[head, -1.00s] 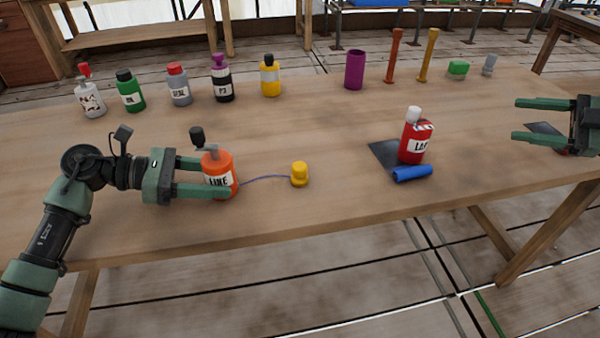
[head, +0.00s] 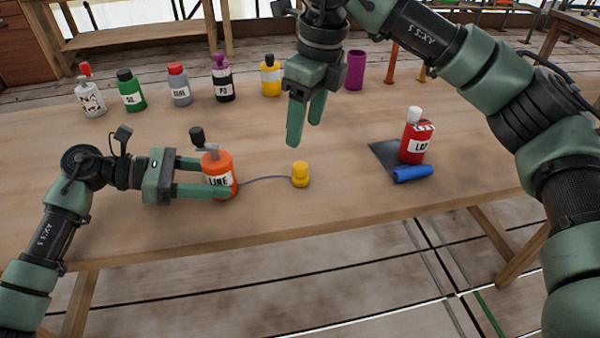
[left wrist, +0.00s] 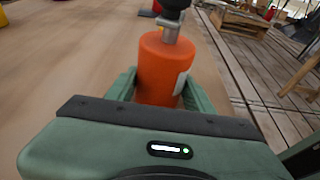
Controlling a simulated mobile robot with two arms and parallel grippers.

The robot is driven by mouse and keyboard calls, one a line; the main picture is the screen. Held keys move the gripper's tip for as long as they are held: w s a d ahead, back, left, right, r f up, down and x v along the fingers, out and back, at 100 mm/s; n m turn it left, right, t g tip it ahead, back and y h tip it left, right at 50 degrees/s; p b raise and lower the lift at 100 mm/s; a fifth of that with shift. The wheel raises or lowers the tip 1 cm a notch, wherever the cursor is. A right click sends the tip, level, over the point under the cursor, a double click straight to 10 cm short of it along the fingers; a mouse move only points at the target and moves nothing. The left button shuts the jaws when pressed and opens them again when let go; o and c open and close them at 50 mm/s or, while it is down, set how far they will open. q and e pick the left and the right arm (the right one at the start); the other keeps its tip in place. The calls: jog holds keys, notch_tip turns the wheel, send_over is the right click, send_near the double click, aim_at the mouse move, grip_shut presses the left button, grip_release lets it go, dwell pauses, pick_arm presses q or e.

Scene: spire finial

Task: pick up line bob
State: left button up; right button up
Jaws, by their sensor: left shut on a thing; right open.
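The yellow line bob (head: 300,175) stands on the table, joined by a thin blue-purple line (head: 262,179) to the orange LINE bottle (head: 220,172). My left gripper (head: 206,177) is shut on the orange bottle, which stands upright on the table. The left wrist view also shows the bottle (left wrist: 162,70) between the fingers. My right gripper (head: 306,122) is open and empty, pointing down above and a little behind the line bob, apart from it.
A red bottle (head: 414,145) and a blue cylinder (head: 412,174) are at a dark mat (head: 383,152) on the right. Several bottles, a purple cup (head: 355,70) and sticks line the back. The table between bob and mat is clear.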

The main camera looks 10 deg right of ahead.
aim_at(301, 165)
jog(key=f, duration=0.7)
jog(key=w+f, duration=0.1)
jog(key=f, duration=0.3)
jog(key=shift+a+f, duration=0.3)
grip_shut()
